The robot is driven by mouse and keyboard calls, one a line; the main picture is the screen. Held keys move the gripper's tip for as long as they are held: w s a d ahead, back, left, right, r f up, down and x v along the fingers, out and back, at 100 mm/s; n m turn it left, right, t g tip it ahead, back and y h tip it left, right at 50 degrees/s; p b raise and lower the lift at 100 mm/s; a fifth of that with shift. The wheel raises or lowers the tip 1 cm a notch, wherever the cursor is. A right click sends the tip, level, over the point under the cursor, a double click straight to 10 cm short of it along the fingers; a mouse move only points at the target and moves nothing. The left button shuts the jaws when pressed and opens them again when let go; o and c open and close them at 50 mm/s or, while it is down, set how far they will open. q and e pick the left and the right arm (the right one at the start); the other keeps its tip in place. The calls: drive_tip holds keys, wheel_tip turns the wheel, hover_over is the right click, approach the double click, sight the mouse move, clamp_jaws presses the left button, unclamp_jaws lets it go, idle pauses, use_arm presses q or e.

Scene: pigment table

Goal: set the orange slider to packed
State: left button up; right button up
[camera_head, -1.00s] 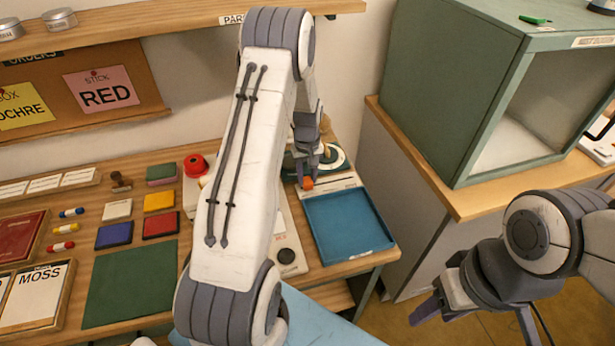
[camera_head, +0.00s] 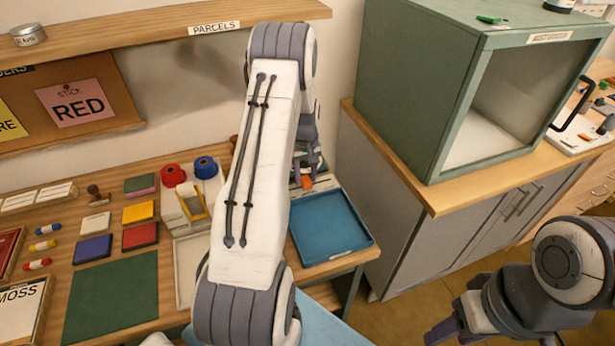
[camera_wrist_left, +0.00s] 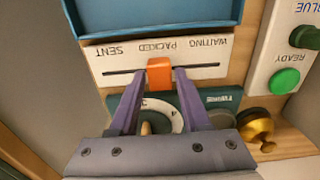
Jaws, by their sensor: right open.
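The orange slider (camera_wrist_left: 160,73) sits in the slot of a white label strip (camera_wrist_left: 107,65), level with the word PACKED, between SENT and WAITING. It also shows as a small orange patch in the head view (camera_head: 307,182). My left gripper (camera_wrist_left: 159,74) has its two purple fingers on either side of the slider, with small gaps showing, so it looks open around it. In the head view my left gripper (camera_head: 306,170) is partly hidden by my arm. My right gripper (camera_head: 443,334) is open and empty at the lower right, away from the table.
A blue tray (camera_head: 330,228) lies directly beside the strip. Past the strip are a green dial plate (camera_wrist_left: 195,105), a brass knob (camera_wrist_left: 257,130) and a panel with a green READY button (camera_wrist_left: 285,80). A green cabinet (camera_head: 415,85) stands to the right.

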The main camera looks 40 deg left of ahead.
sight(306, 179)
use_arm(q)
drive_tip(key=shift+o, duration=0.7)
wheel_tip(306, 179, up, 11)
drive_tip(key=b, duration=0.1)
drive_tip(key=shift+f, duration=0.2)
drive_tip(key=s+d+r+m, duration=0.2)
drive_tip(key=d+r+m, duration=0.1)
drive_tip(key=d, duration=0.6)
drive_tip(key=s+d+r+m, duration=0.2)
drive_tip(key=s+d+m, duration=0.1)
drive_tip(key=d, duration=0.6)
drive_tip(key=s+d+r+m, duration=0.2)
drive_tip(key=d+r+m, duration=0.1)
drive_tip(key=d, duration=0.6)
drive_tip(key=s+d+m, duration=0.5)
drive_tip(key=s, duration=0.5)
drive_tip(key=s+d+m+h, duration=0.1)
drive_tip(key=s+d+m, duration=0.3)
drive_tip(key=s, duration=0.6)
drive_tip(key=shift+s+d+r+m, duration=0.25)
drive_tip(key=shift+d+m, duration=0.1)
drive_tip(key=shift+m, duration=0.05)
